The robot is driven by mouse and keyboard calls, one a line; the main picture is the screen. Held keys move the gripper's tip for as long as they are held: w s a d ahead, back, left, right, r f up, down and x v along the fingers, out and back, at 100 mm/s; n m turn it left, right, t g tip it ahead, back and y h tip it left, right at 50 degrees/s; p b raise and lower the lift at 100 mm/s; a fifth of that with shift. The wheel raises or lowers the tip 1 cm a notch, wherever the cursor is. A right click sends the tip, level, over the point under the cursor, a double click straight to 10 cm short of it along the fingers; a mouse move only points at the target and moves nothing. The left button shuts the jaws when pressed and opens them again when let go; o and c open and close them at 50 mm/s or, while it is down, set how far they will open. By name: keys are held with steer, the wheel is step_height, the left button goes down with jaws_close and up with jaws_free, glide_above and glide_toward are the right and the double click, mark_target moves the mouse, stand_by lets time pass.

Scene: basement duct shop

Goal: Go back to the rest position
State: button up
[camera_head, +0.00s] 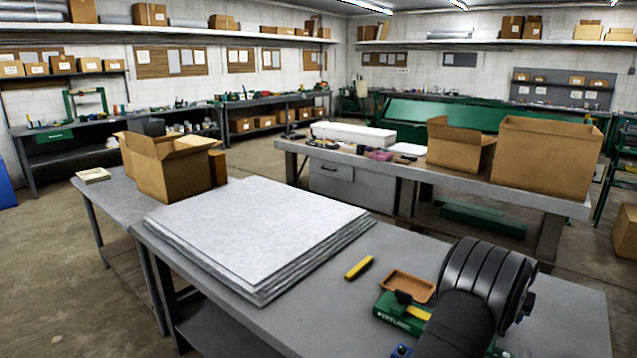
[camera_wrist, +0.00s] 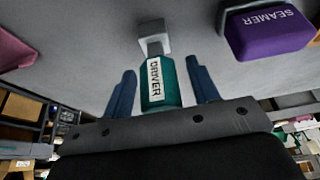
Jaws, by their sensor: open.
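In the wrist view my gripper (camera_wrist: 162,72) is open, with one blue finger on each side of a teal block labelled DRIVER (camera_wrist: 166,85). A gap shows between the block and each finger. A pale square-ended piece (camera_wrist: 154,36) sits at the block's far end. In the head view my dark arm reaches over the right front of the near table (camera_head: 560,325) and hides most of the gripper. I cannot tell how high the gripper is above the table.
A purple block labelled SEAMER (camera_wrist: 268,28) lies beyond the right finger. Near my arm are a green labelled item (camera_head: 393,312), an orange tray (camera_head: 407,286) and a yellow tool (camera_head: 359,267). Stacked grey sheets (camera_head: 255,230) cover the table's left; open cartons (camera_head: 545,155) stand behind.

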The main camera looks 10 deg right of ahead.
steer(key=shift+w+d+r, duration=0.1)
steer(key=shift+w+r, duration=0.05)
steer(key=shift+r, duration=0.95)
steer(key=o, duration=1)
steer(key=w+a+r+n+t, duration=0.1)
steer(key=w+a+r+n, duration=0.15)
steer(key=a+r, duration=0.35)
steer(key=w+a+r+n, duration=0.1)
steer(key=a+r+n, duration=0.2)
steer(key=a+r, duration=0.25)
steer(key=s+a+r+n+y, duration=0.1)
steer(key=s+a+r+n, duration=0.1)
steer(key=a+r+n, duration=0.55)
steer(key=s+a+r+n+y, duration=0.15)
steer(key=a+r+n, duration=0.3)
steer(key=a, duration=0.55)
steer(key=shift+n+h, duration=0.25)
steer(key=shift+n, duration=0.2)
steer(key=x, duration=1)
steer(key=shift+w+a+f, duration=0.1)
steer(key=shift+a+f, duration=0.05)
steer(key=shift+a, duration=0.05)
